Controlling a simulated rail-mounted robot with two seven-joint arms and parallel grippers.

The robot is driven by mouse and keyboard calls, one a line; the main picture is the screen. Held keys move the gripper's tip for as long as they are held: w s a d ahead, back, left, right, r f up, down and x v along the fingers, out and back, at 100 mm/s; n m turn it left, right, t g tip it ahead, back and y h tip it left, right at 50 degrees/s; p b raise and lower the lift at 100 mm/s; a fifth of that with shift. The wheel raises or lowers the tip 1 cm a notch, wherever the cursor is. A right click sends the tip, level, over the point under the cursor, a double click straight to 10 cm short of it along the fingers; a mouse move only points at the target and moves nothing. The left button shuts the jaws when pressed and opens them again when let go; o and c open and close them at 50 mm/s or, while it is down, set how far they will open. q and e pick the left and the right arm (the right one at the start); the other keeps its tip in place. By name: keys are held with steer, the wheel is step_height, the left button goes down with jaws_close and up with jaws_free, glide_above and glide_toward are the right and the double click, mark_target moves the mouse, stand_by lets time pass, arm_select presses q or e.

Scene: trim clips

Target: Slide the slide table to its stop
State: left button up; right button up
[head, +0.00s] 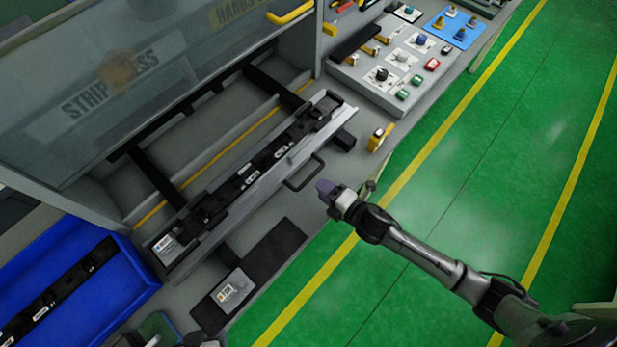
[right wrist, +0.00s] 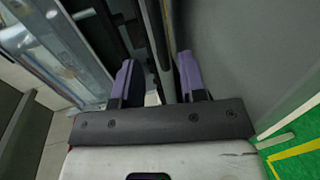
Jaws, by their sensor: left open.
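The slide table (head: 262,181) is a long grey carriage with a dark strip part lying along it, in front of the press in the head view. A dark loop handle (head: 304,174) stands out from its front side. My right gripper (head: 324,188) has purple fingers and is just in front of this handle, with no clear contact in the head view. In the right wrist view the two fingers (right wrist: 158,80) stand apart, with dark and pale bars behind the gap. I cannot tell whether the handle lies between them. I cannot make out my left gripper.
A clear press guard (head: 110,80) rises behind the slide table. A blue tray (head: 75,240) with a dark strip is at lower left. A control panel (head: 405,65) with buttons is at upper right. A dark mat (head: 270,250) lies in front. Green floor is open at right.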

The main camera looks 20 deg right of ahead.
mark_target(310, 180)
steer(key=shift+x, duration=3.15)
steer(key=shift+c, duration=0.2)
jaws_close()
